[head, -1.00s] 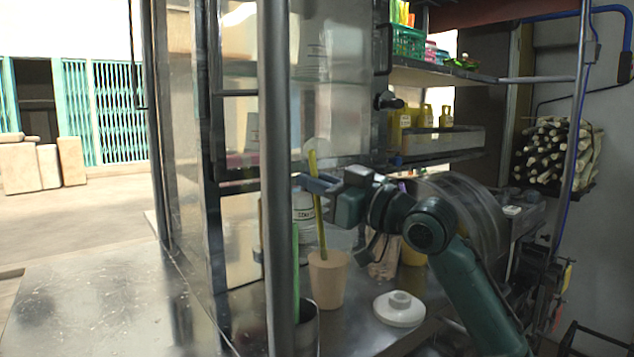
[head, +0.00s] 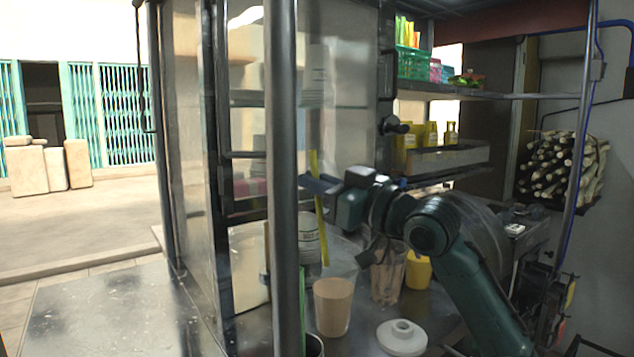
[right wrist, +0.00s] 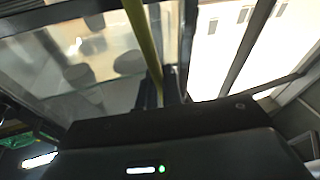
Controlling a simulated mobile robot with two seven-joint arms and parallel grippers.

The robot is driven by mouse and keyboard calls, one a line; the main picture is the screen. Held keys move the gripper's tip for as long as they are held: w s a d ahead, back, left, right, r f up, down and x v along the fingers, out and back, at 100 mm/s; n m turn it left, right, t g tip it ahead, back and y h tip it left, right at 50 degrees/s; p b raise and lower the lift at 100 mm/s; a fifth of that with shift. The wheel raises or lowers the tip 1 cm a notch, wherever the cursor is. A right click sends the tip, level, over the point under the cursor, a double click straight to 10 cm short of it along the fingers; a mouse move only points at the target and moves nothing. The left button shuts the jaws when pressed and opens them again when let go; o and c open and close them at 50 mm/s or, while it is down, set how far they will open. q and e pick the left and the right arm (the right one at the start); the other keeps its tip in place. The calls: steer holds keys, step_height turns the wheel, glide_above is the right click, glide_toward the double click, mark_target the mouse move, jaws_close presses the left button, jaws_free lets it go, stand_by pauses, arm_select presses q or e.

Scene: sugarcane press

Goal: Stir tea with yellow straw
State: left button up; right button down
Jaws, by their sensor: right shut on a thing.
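The yellow straw (head: 318,215) stands nearly upright, slightly tilted, in the head view. My right gripper (head: 322,186) is shut on its upper part. The straw's lower end is just above the rim of a tan cup (head: 333,310) on the metal counter, apart from it in the picture. I cannot make out the liquid in the cup. In the right wrist view the straw (right wrist: 143,40) runs down between the fingers (right wrist: 160,92). My left gripper is not in view.
A white round lid (head: 402,340) lies right of the cup. A clear cup (head: 387,280), a yellow cup (head: 418,270) and a white-labelled container (head: 309,238) stand behind. A metal post (head: 283,180) rises left of the cup. The counter at left (head: 110,310) is clear.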

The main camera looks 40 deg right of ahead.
stand_by(0.4)
step_height(320, 180, up, 5)
steer(key=p, duration=0.4)
steer(key=shift+p, duration=0.3)
stand_by(0.3)
